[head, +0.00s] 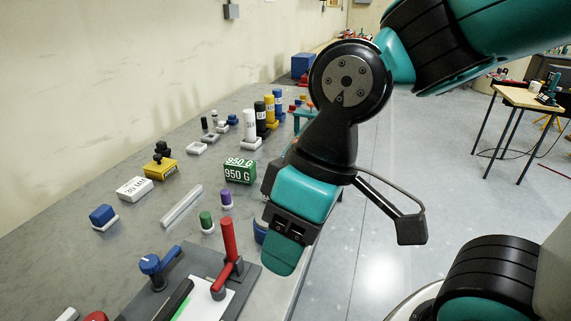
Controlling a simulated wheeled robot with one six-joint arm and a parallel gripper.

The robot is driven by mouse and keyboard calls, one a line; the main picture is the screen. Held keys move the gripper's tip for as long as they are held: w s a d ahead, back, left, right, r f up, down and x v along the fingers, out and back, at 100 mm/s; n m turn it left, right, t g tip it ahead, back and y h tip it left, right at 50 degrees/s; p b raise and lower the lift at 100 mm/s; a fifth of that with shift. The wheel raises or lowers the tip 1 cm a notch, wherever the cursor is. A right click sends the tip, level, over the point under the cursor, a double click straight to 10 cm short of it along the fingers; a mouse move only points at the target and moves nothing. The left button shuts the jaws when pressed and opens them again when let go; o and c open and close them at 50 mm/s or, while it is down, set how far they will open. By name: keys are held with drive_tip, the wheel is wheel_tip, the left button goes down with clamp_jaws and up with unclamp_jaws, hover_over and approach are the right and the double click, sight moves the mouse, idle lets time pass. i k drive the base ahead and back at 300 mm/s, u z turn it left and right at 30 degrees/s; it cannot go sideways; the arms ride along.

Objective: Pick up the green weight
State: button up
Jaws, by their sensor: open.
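The green weight (239,171) is a dark green block with "950 G" in white on its top and front. It stands on the grey bench (166,216), left of my arm and apart from it. My gripper (281,260) is above the bench's right edge, nearer the camera than the green weight and to its right. It points downward and is open, with no object seen in it. Its far finger is mostly hidden.
A purple-capped piece (225,199) and a small green-capped piece (206,222) stand just in front of the weight. A metal bar (181,206) lies to its left. A red lever (229,242) rises from a fixture near my gripper. Tall cylinders (250,128) stand behind.

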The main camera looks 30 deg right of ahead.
sight(239, 170)
drive_tip(key=z, duration=0.45)
drive_tip(key=k, duration=0.95)
drive_tip(key=z, duration=0.9)
drive_tip(key=i, duration=1.1)
drive_tip(key=u, duration=0.9)
drive_tip(key=i, duration=0.65)
drive_tip(key=u, duration=1.15)
drive_tip(key=i, duration=0.4)
drive_tip(key=u, duration=0.35)
